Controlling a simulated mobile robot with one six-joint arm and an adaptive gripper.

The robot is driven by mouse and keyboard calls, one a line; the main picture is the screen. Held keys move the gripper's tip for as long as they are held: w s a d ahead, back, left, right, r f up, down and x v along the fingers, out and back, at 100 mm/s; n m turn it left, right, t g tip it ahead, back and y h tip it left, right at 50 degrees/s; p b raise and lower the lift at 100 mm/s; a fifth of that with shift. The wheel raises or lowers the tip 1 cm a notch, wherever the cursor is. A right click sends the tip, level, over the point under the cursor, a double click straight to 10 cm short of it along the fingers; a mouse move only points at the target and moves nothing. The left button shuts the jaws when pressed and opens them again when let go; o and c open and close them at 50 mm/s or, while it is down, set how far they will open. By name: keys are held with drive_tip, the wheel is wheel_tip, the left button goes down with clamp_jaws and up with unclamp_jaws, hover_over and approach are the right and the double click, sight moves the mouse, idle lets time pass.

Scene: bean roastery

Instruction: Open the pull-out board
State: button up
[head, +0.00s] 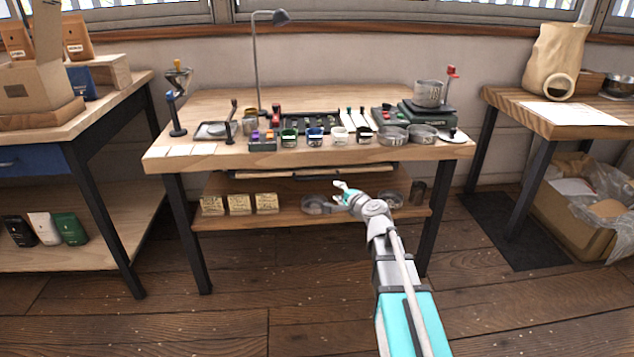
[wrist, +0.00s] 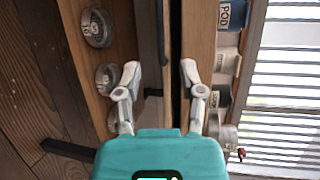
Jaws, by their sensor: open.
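The pull-out board (head: 262,174) shows as a thin pale wooden strip just under the top of the middle table. A dark bar, which looks like its handle, runs along the middle of its front edge. In the wrist view the board's front (wrist: 146,35) runs up the picture, between the lower shelf and the tabletop edge. My gripper (head: 337,192) is open and empty in front of the table, just below the board's level in the head view. In the wrist view my gripper's fingertips (wrist: 160,74) lie on either side of the board's front and dark bar. I cannot tell the remaining distance or any contact.
The tabletop (head: 190,150) holds several cups, tins, a scale and a lamp. The lower shelf (head: 285,215) carries small bags and glass bowls close to my gripper. Dark table legs (head: 187,235) stand at both sides. The floor in front is clear.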

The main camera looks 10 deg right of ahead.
sight(318, 178)
drive_tip(key=shift+w, duration=0.1)
drive_tip(key=b+x, duration=0.2)
drive_tip(key=x, duration=1.1)
drive_tip(key=shift+w+a+f+b, duration=0.1)
drive_tip(key=shift+w+a+b, duration=0.05)
drive_tip(key=shift+w+b, duration=0.15)
clamp_jaws()
idle(0.3)
